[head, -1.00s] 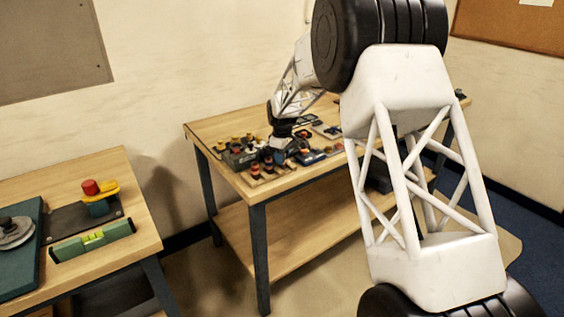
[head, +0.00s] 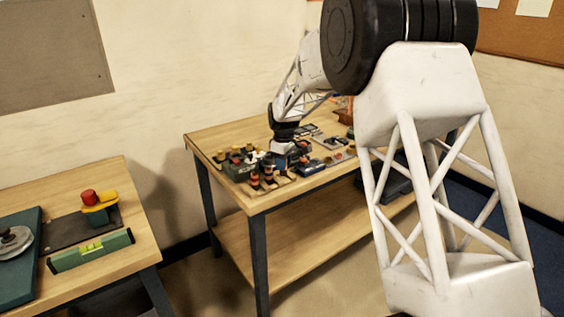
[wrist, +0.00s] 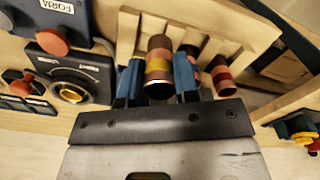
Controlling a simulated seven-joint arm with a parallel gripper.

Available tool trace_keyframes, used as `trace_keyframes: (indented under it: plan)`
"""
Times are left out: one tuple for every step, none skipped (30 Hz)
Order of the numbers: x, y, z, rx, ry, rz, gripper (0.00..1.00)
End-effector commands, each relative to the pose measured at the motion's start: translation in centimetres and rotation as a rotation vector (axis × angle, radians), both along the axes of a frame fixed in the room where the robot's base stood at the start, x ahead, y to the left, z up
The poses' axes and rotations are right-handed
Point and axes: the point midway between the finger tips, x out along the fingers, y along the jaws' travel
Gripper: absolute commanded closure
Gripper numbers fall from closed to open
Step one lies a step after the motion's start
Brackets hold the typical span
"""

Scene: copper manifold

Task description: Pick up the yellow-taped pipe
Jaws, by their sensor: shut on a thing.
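The yellow-taped pipe (wrist: 158,68) is a short copper-brown tube in the wrist view, with a yellow band around its middle and an open end toward the camera. My gripper (wrist: 157,80) has one blue finger on each side of it and is shut on it. The pipe lies in front of the slats of a wooden rack (wrist: 240,32); I cannot tell whether it is clear of the rack. In the head view my gripper (head: 282,153) is low over the far bench, and the held pipe cannot be made out.
Other pipes with reddish bands (wrist: 221,76) stand close to the right finger. A dark box with a round brass-coloured fitting (wrist: 70,92) is at left. The far bench (head: 213,131) is crowded around my gripper. A nearer bench (head: 133,205) holds a green level (head: 90,250).

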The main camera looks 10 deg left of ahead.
Motion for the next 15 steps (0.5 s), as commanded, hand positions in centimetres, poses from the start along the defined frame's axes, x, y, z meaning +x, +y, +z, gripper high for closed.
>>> trace_keyframes:
  plan:
    - [-0.7,-0.3,0.2,0.001,-0.001,0.0,0.94]
    - [-1.1,-0.4,0.2,0.001,-0.001,0.0,0.94]
    - [-1.7,-0.6,0.3,0.001,-0.001,0.0,0.94]
    - [-2.1,-0.8,0.3,0.001,-0.001,0.0,0.94]
    - [-2.5,-1.0,0.3,0.0,0.0,0.0,0.94]
    - [-3.1,-1.2,0.3,0.0,0.001,0.0,0.94]
    - [-3.5,-1.4,0.4,0.0,0.0,0.0,0.94]
    - [-3.9,-1.5,0.5,0.0,0.0,0.0,0.94]
    - [-4.5,-1.7,0.5,0.0,0.0,0.0,0.94]
    - [-4.9,-1.9,0.6,0.0,0.0,0.0,0.94]
    - [-5.3,-2.1,0.7,0.001,-0.001,0.0,0.94]
    - [-5.9,-2.3,0.7,0.001,-0.001,0.0,0.94]
    - [-6.3,-2.4,0.7,0.0,-0.001,0.0,0.94]
    - [-6.7,-2.6,0.7,0.0,0.0,0.0,0.94]
    - [-7.3,-2.8,0.8,0.0,0.0,0.0,0.94]
